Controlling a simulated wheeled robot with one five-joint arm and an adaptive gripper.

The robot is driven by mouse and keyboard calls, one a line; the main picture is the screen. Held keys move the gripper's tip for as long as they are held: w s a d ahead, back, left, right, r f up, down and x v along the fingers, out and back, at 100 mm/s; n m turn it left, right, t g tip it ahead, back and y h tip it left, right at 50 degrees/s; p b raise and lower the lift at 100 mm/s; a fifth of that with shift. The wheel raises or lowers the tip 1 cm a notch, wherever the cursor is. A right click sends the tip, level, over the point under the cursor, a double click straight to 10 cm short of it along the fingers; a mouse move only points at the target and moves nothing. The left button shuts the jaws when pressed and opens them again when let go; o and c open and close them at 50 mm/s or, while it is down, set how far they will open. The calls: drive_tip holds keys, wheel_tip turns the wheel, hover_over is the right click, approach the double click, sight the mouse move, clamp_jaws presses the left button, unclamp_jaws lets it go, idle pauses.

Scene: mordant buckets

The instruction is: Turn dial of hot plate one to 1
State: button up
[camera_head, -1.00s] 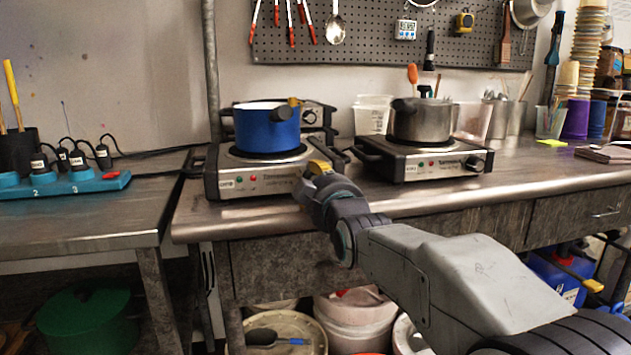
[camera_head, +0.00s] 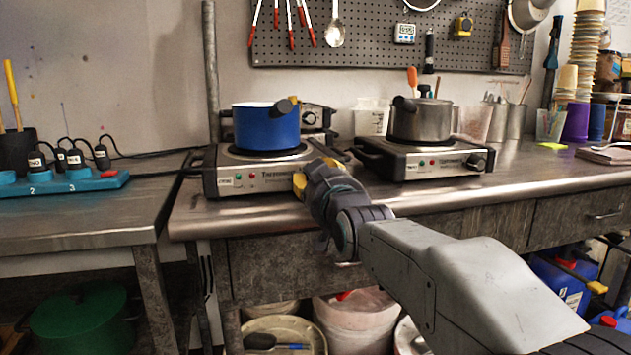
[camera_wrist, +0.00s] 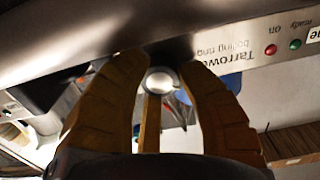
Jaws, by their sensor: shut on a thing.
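Hot plate one (camera_head: 215,183) is the left hot plate on the metal bench, with a blue pot (camera_head: 265,127) on it. Its front shows a label, lights and printed lettering, which also appear upside down in the wrist view (camera_wrist: 240,62). My gripper (camera_head: 308,172) is at the right end of that front and hides the dial in the head view. In the wrist view, my yellow fingers (camera_wrist: 165,60) are shut around the dial (camera_wrist: 161,80), a round silver face between them. The dial's pointer and numbers cannot be read.
A second hot plate (camera_head: 400,168) with a steel pot (camera_head: 422,120) stands to the right. A teal power strip (camera_head: 80,183) with plugs lies on the left table. White buckets (camera_head: 355,310) stand under the bench.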

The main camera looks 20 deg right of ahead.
drive_tip(key=shift+r, duration=0.35)
drive_tip(key=o, duration=0.8)
drive_tip(key=shift+a, duration=0.1)
drive_tip(key=o, duration=0.4)
drive_tip(key=shift+f, duration=0.25)
drive_tip(key=shift+f, duration=0.1)
drive_tip(key=s, duration=0.8)
drive_tip(key=shift+r, duration=0.3)
